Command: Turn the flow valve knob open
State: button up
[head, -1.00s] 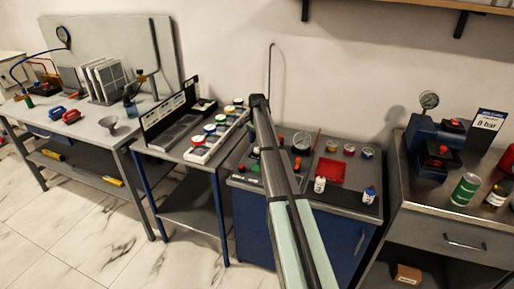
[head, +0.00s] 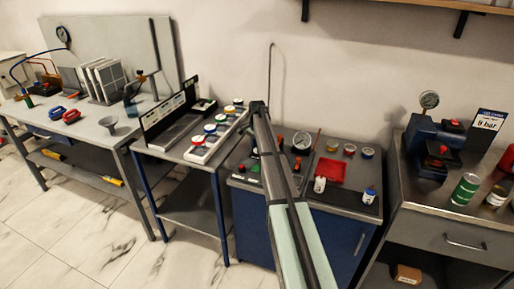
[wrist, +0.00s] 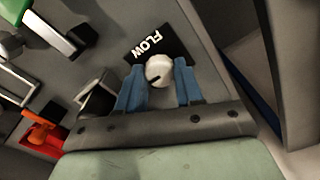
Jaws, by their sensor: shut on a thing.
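In the wrist view, a green part (wrist: 30,18) and a red fitting (wrist: 42,132) lie to the left.

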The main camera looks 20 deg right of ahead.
jog(key=c, duration=0.5)
jog(key=shift+o, duration=0.2)
jog(key=shift+n, duration=0.3)
jog(key=n, duration=0.3)
jog(key=shift+n, duration=0.3)
jog(key=n, duration=0.3)
jog(key=shift+n, duration=0.3)
jog(key=n, duration=0.5)
jog(key=shift+n, duration=2.5)
